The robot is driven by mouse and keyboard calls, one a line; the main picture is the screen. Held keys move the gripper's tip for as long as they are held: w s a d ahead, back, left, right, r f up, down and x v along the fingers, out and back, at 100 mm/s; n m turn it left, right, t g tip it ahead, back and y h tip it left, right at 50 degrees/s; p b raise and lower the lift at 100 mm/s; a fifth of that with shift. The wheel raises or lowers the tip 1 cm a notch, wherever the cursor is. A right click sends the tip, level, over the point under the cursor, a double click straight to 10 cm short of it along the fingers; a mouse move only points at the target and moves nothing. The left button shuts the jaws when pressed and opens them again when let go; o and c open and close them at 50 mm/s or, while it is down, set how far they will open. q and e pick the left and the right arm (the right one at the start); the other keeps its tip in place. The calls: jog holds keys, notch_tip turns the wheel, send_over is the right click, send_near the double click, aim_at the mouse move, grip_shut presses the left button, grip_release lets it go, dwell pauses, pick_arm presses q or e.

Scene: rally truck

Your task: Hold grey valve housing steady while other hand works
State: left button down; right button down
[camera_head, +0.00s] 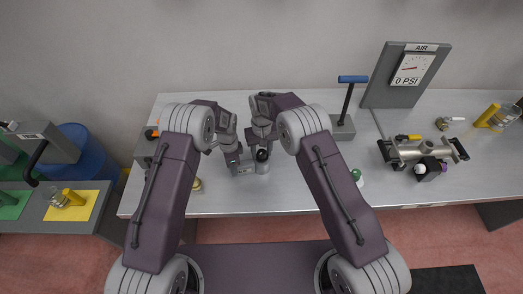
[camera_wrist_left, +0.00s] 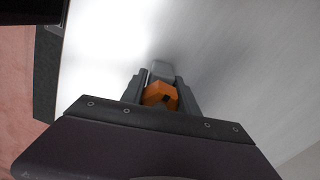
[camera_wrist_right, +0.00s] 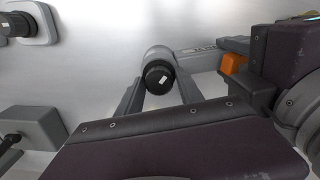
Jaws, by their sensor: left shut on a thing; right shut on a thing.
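My right gripper (camera_head: 262,148) comes down from above in the head view. My left gripper (camera_head: 238,158) is just left of the housing. In the left wrist view it is shut on an orange piece (camera_wrist_left: 160,94), with a grey end beyond it. The orange piece (camera_wrist_right: 232,63) also shows in the right wrist view, beside the housing.
A grey stand with a blue T-handle (camera_head: 353,79), an air gauge board (camera_head: 417,94) reading 0 PSI and a metal pipe assembly (camera_head: 428,152) are to the right. A green-topped item (camera_head: 357,175) lies near the front edge. A blue bin (camera_head: 85,150) is at far left.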

jog(key=shift+f, duration=0.6)
jog(key=c, duration=0.7)
grip_release()
notch_tip(320, 180, up, 12)
notch_tip(320, 180, up, 12)
send_over(262, 151)
jog(key=shift+w, duration=0.1)
